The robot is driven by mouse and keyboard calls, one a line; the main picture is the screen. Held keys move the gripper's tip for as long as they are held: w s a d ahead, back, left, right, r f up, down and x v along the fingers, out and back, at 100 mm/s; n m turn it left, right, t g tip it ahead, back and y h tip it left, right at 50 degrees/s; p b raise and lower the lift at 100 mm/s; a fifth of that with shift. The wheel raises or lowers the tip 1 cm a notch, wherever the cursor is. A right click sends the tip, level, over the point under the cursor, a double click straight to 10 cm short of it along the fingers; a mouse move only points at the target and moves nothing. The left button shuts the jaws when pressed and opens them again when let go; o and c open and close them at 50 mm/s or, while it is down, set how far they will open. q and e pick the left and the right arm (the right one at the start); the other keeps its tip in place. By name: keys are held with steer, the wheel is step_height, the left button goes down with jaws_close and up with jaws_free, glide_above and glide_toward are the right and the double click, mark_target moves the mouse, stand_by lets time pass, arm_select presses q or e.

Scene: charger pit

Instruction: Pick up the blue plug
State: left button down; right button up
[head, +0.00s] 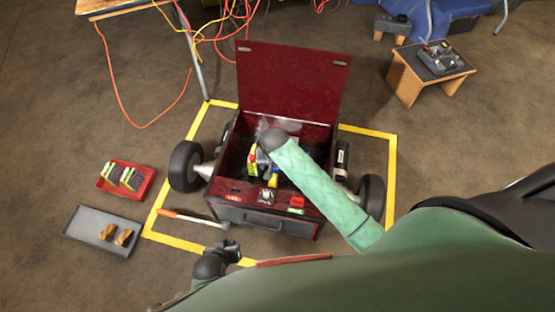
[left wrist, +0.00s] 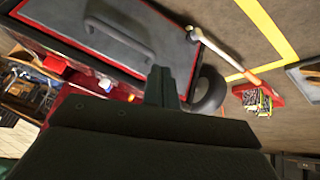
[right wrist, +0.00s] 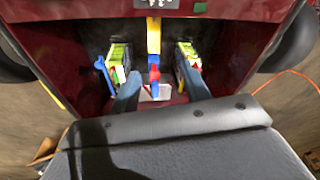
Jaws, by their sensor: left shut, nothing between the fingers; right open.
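An open red box on wheels (head: 225,175) stands in a yellow floor outline. In the right wrist view, small blue pieces lie inside it. One blue piece (right wrist: 154,60) sits in line between a yellow part (right wrist: 154,36) and a red part (right wrist: 154,76); another (right wrist: 102,72) lies at the left. I cannot tell for sure which is the blue plug. My right gripper (right wrist: 160,75) is open, inside the box, its fingers either side of the middle line; nothing is visibly gripped. My left gripper (head: 232,250) is shut and empty, outside the box's front; it also shows in the left wrist view (left wrist: 160,85).
Green-and-black blocks (right wrist: 118,62) stand at both sides inside the box. The raised lid (head: 290,80) is behind it. A hammer-like tool (head: 190,217), a red tray (head: 145,187) and a grey tray (head: 90,225) lie left. A wooden stool (head: 405,85) stands back right.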

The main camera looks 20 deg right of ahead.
steer(key=w+d+f+m+b, duration=0.1)
steer(key=w, duration=0.2)
steer(key=w+d+f+m+b, duration=0.1)
steer(key=w+d+f, duration=0.1)
steer(key=w, duration=0.2)
steer(key=w+d+f+h+b, duration=0.1)
steer(key=w+d+f, duration=0.1)
steer(key=w, duration=0.2)
steer(key=shift+w+d+f+m, duration=0.1)
steer(key=shift+f+m, duration=0.15)
steer(key=shift+m, duration=0.15)
steer(key=shift+w+d+f+b, duration=0.15)
steer(key=shift+f+b, duration=0.1)
steer(key=shift+f, duration=1)
steer(key=shift+s+d+f+b, duration=0.1)
steer(key=shift+d+f+b, duration=0.1)
steer(key=shift+f, duration=1.1)
steer(key=shift+w+d+f+b, duration=0.1)
steer(key=shift+f+b, duration=0.15)
steer(key=shift+f, duration=1)
arm_select(q)
step_height(320, 180, down, 12)
steer(key=s+d+t, duration=0.1)
steer(key=shift+s+d+r, duration=0.15)
steer(key=shift+s+d, duration=0.05)
steer(key=shift+d, duration=0.15)
arm_select(e)
jaws_close()
